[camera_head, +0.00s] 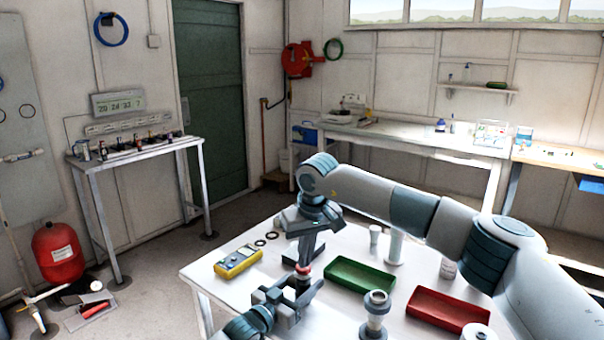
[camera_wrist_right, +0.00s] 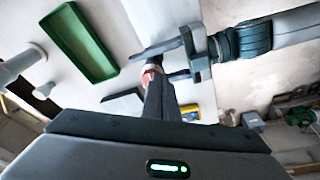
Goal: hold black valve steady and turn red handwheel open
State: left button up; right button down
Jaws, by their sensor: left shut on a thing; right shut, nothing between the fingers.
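A small valve with a black body (camera_head: 303,281) stands upright above the white table, near its front middle. Its red handwheel (camera_head: 303,269) sits on top and also shows in the right wrist view (camera_wrist_right: 149,76). My left gripper (camera_head: 298,288) comes in low from the left and is shut on the black valve, hiding part of it. It also shows in the right wrist view (camera_wrist_right: 187,58). My right gripper (camera_head: 304,260) points down from above, its fingers shut and empty, with their tips right at the handwheel. I cannot tell whether they touch it.
A green tray (camera_head: 361,279) and a red tray (camera_head: 447,309) lie to the right on the white table (camera_head: 218,290). A grey flanged fitting (camera_head: 376,308) stands close right of the left gripper. A yellow meter (camera_head: 238,262) lies left, with black rings (camera_head: 271,236) behind it.

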jog(key=shift+f, duration=1.95)
jog(key=shift+w, duration=0.1)
jog(key=shift+d, duration=0.4)
jog(key=shift+w+d, duration=0.2)
jog(key=shift+d, duration=0.3)
jog(key=shift+w+d, duration=0.4)
jog(key=shift+s+d, duration=0.25)
jog(key=shift+s, duration=0.1)
jog(key=shift+r, duration=0.1)
